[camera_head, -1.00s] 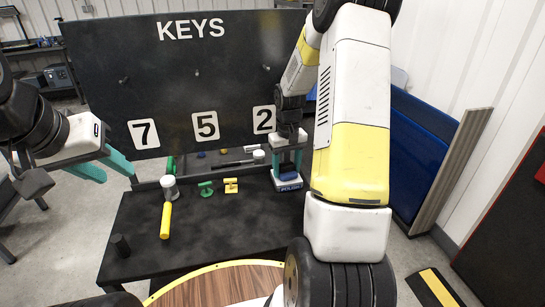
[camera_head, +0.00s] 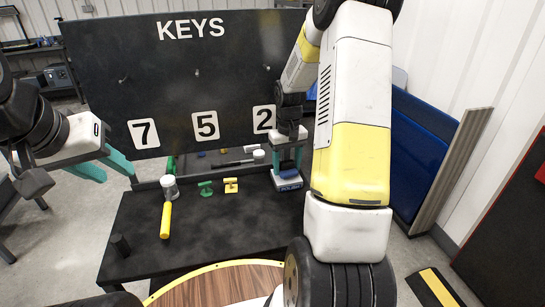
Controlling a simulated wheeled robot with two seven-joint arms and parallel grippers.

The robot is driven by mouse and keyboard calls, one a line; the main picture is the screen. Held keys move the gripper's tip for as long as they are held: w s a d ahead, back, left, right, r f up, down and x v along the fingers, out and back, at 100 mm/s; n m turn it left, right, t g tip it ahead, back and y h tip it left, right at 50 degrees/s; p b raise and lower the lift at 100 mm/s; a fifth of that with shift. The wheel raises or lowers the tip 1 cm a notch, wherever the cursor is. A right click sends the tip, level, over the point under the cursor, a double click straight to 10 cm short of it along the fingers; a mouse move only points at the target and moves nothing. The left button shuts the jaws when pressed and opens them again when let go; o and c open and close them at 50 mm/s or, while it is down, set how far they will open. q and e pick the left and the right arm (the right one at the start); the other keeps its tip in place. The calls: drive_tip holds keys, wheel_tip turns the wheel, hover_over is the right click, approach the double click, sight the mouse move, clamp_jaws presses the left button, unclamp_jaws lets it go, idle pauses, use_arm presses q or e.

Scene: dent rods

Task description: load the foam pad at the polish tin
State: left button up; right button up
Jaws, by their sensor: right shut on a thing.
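The polish tin (camera_head: 289,184) is a low white and blue thing with lettering on its front, at the right end of the black bench. My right gripper (camera_head: 287,168) points down over it with teal fingers, shut on a dark blue block that looks like the foam pad (camera_head: 287,174). The pad is at the tin's top; whether it touches the contents is too small to tell. My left gripper (camera_head: 104,166) is open and empty at the left, in front of the board and away from the bench.
The black bench (camera_head: 215,225) carries a yellow-handled tool (camera_head: 166,219), a clear white-lidded jar (camera_head: 169,187), a green piece (camera_head: 206,188), a yellow piece (camera_head: 231,185) and a dark cylinder (camera_head: 120,245). A KEYS board (camera_head: 190,75) stands behind. The bench's middle front is clear.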

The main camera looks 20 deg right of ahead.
sight(287, 162)
drive_tip(key=shift+r, duration=3)
